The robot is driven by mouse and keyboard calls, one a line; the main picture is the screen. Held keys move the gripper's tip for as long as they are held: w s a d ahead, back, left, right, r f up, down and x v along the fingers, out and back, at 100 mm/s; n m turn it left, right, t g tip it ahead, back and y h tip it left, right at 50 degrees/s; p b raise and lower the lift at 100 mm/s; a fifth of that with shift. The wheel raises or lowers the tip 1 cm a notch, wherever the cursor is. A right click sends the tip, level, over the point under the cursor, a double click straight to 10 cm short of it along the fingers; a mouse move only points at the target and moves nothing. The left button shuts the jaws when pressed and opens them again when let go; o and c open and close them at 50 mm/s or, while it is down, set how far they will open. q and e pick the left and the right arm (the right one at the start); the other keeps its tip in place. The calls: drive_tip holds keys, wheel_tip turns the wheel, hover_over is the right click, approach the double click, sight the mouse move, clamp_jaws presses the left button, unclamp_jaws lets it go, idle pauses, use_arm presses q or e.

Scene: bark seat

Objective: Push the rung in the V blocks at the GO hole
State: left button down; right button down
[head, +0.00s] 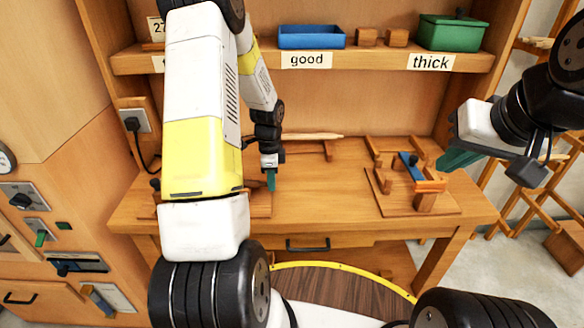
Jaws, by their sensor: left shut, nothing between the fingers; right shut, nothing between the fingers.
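A pale wooden rung (312,136) lies level across the back of the bench, its right end bare and its left end hidden by my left arm. A wooden block (328,151) stands by its right part; I cannot make out a V notch. My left gripper (270,181), with teal fingers, is shut and empty, pointing down over the bench in front of the rung and apart from it. I cannot make out the GO hole; my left arm covers much of the bench's left side.
A fixture board (387,205) with a blue part (411,166) and an orange part (431,186) sits on the bench's right. The shelf above holds a blue tray (311,37) and a green box (452,32). The bench (325,205) is clear in the middle.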

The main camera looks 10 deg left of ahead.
use_arm(q)
drive_tip(key=d, duration=0.2)
drive_tip(key=w+d, duration=0.1)
drive_tip(key=d, duration=0.1)
drive_tip(key=shift+w+r, duration=0.1)
drive_tip(key=shift+r, duration=0.25)
drive_tip(key=s+d+r+n+t, duration=0.1)
drive_tip(key=s+d+r+n, duration=0.2)
drive_tip(key=r, duration=0.9)
drive_tip(key=s+r+n+t, duration=0.25)
drive_tip(key=s+r, duration=0.35)
drive_tip(key=r, duration=0.6)
drive_tip(key=s+d+r+n+t+h, duration=0.1)
drive_tip(key=s+d+r+n, duration=0.1)
drive_tip(key=s, duration=0.5)
drive_tip(key=s+d+r+n+t+h, duration=0.1)
drive_tip(key=s+d+r+n, duration=0.1)
drive_tip(key=s+r+n, duration=0.2)
drive_tip(key=shift+s+r+n+t, duration=0.15)
drive_tip(key=shift+s+n+t, duration=0.2)
drive_tip(key=shift+s+n, duration=1.15)
drive_tip(key=shift+s, duration=0.1)
